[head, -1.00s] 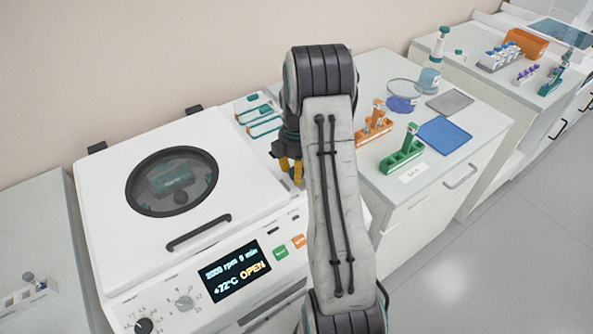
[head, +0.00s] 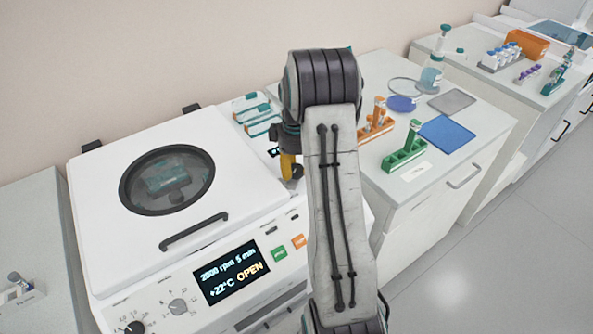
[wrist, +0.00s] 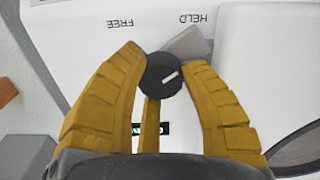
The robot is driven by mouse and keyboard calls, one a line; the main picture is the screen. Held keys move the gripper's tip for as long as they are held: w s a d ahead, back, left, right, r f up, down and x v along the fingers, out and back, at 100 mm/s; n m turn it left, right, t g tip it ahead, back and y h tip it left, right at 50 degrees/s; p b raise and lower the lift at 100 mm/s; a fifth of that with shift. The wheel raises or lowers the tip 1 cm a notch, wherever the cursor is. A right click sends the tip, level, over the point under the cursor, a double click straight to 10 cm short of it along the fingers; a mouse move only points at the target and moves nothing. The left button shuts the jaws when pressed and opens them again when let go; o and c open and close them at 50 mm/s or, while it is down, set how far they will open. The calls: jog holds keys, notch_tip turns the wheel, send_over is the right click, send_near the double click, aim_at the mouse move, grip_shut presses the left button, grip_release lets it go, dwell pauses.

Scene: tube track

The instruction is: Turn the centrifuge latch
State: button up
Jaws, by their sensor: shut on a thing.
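The white centrifuge (head: 110,190) stands at the left in the head view. Its lid with a round dark-rimmed window (head: 167,180) is down, and its display (head: 232,272) reads OPEN. In the wrist view the latch knob (wrist: 160,77) is black and round with a white mark. The labels FREE (wrist: 124,23) and HELD (wrist: 191,20) appear upside down beyond it. The mark slants, its upper end toward HELD. My gripper (wrist: 163,70) has its yellow fingers closed on both sides of the knob. In the head view my gripper (head: 288,167) is partly hidden by my arm.
Right of the centrifuge, a counter holds an orange rack (head: 374,130), a green rack (head: 404,158) and a blue mat (head: 446,135). Teal-topped boxes (head: 262,124) lie behind my gripper. Open floor (head: 500,250) shows at the lower right.

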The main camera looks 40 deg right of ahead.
jog(key=m+b, duration=0.1)
jog(key=m, duration=0.3)
jog(key=shift+w, duration=0.1)
jog(key=shift+m, duration=1.7)
jog(key=o, duration=0.9)
jog(key=shift+w, duration=0.15)
jog(key=shift+o, duration=1.4)
notch_tip(320, 180, up, 12)
